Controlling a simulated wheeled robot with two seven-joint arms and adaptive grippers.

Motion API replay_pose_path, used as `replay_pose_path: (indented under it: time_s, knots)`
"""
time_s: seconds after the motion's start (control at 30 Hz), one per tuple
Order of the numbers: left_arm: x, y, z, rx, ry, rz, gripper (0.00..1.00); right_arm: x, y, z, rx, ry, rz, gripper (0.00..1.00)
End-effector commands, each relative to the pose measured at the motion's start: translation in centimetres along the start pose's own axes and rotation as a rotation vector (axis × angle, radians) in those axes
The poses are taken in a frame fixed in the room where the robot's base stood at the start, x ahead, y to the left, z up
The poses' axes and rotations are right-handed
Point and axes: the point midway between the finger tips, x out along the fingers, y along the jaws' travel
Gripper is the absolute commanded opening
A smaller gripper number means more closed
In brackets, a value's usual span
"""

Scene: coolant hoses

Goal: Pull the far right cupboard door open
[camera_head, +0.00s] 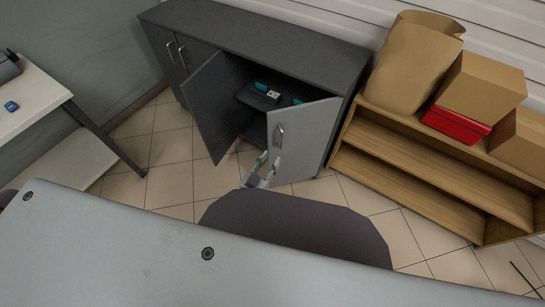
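The grey cupboard (262,38) stands against the back wall. Its far right door (310,138) is partly open and swung out towards me, with an upright metal handle (280,135) near its left edge. My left gripper (270,158) is low in front of this door, just below and left of the handle. Its two fingers look apart, with nothing seen between them; whether a finger touches the door cannot be told. My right gripper is not in view.
Another cupboard door (215,108) stands open to the left. Teal-marked items lie inside on a shelf (247,97). A wooden shelf unit (440,170) with boxes and a red case (456,124) stands close on the right. A white table (30,100) is at left. Tiled floor (170,150) is free between.

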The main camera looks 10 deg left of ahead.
Motion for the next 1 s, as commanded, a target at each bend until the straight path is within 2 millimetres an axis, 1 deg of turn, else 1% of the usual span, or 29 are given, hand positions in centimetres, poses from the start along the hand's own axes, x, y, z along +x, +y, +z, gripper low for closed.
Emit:
replay_pose_path:
  time_s: [0.03, 0.2, 0.5, 0.53, 0.67, 0.77, 0.8, 0.87, 1.0]
  knots:
    - [-0.4, 0.0, 0.0, 0.000, -0.001, 0.000, 0.35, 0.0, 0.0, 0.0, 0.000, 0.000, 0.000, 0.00]
    - [-0.9, 0.0, 0.0, 0.000, 0.000, 0.000, 0.35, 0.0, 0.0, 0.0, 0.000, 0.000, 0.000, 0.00]
    - [-0.9, 0.0, 0.0, -0.001, 0.000, 0.000, 0.35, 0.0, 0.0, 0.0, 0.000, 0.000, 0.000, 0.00]
    - [-0.9, 0.0, 0.0, -0.001, 0.000, 0.000, 0.32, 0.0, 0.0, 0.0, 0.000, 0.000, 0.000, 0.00]
    - [-0.8, -0.2, 0.1, -0.005, -0.006, -0.003, 0.15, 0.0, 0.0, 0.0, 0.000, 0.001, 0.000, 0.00]
    - [-0.5, -0.9, 0.7, -0.022, -0.027, -0.011, 0.02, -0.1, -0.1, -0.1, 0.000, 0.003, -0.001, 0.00]
    - [-0.3, -1.3, 1.0, -0.032, -0.040, -0.016, 0.00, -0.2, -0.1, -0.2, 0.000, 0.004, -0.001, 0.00]
    - [0.0, -2.2, 1.6, -0.054, -0.067, -0.026, 0.00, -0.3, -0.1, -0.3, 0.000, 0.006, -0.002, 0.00]
    - [1.1, -4.7, 3.6, -0.129, -0.149, -0.054, 0.00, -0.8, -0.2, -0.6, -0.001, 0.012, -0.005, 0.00]
